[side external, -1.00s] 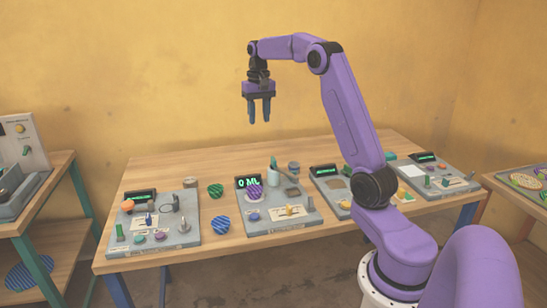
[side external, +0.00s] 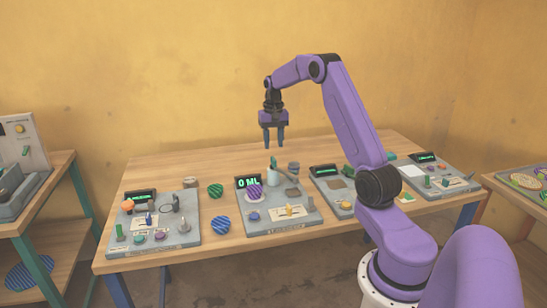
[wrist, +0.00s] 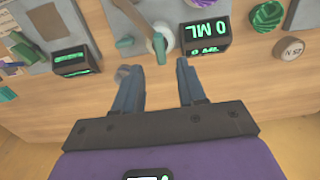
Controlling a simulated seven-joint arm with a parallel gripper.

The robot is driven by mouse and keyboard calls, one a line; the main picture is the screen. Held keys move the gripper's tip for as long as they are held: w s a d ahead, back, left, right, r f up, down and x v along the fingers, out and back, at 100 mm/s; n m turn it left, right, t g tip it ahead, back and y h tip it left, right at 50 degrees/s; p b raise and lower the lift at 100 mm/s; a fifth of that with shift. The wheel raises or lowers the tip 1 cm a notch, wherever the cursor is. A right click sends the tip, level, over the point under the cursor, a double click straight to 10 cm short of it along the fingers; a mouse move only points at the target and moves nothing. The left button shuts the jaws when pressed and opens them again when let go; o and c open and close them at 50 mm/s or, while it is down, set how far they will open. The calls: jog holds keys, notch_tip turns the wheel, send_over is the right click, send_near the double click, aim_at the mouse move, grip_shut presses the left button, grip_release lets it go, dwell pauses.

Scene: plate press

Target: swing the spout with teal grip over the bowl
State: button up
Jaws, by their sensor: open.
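The spout unit stands on the grey panel (side external: 262,222) with the "0 ML" display. A pale upright post (side external: 273,179) carries a teal grip (side external: 273,161) leaning up at its top. In the wrist view the teal grip (wrist: 158,46) lies just beyond the fingertips, near the midline between them. My gripper (side external: 272,149) is open and empty, pointing down above and apart from the grip. A small dark cup-like piece (side external: 293,169) stands right of the post. I cannot clearly tell which piece is the bowl.
The "0 ML" display (side external: 248,182) stands beside the post. A purple striped round piece (side external: 254,192) is in front of it. Green (side external: 215,190) and blue (side external: 221,225) striped pieces lie to the left.

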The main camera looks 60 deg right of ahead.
aim_at(274, 158)
jog(key=shift+f, duration=3.2)
grip_shut()
